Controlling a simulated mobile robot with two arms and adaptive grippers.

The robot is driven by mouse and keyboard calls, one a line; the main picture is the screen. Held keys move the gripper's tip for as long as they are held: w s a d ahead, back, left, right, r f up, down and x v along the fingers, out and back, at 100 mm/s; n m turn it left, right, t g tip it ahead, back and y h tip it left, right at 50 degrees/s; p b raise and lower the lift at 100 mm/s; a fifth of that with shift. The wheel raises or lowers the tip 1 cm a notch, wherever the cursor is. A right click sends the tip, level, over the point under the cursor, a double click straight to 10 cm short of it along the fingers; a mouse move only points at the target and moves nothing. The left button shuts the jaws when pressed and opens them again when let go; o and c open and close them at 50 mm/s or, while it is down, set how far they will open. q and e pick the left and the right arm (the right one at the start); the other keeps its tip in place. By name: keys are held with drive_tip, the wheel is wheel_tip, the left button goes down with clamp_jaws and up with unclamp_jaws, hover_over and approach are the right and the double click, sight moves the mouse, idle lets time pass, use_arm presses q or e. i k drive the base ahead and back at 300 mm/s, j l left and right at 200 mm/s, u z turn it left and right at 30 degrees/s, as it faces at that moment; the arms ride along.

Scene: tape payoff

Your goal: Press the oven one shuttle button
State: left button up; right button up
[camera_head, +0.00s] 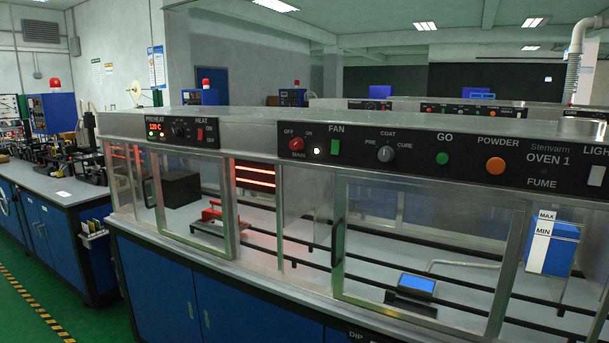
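The oven one control panel (408,156) runs along the top front of a long metal and glass booth. A round green button (442,158) sits under the label GO. No label reading "shuttle" can be made out. Left of it is a grey knob (386,154) marked PRE, COAT and CURE, and right of it an orange POWDER button (495,166). Further left are a green FAN switch (335,146) and a red MAIN knob (296,144). The left panel (181,131) has a red HEAT switch and a lit display. Neither of my grippers is in view.
The booth has framed glass doors (432,255) over blue cabinets (240,305). Inside are glowing red heater bars (254,175), a red carriage (211,215) on dark rails and a blue-screened device (416,286). A workbench (50,185) stands left, with green floor between.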

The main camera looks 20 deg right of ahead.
sight(443, 158)
drive_tip(key=z, duration=1.35)
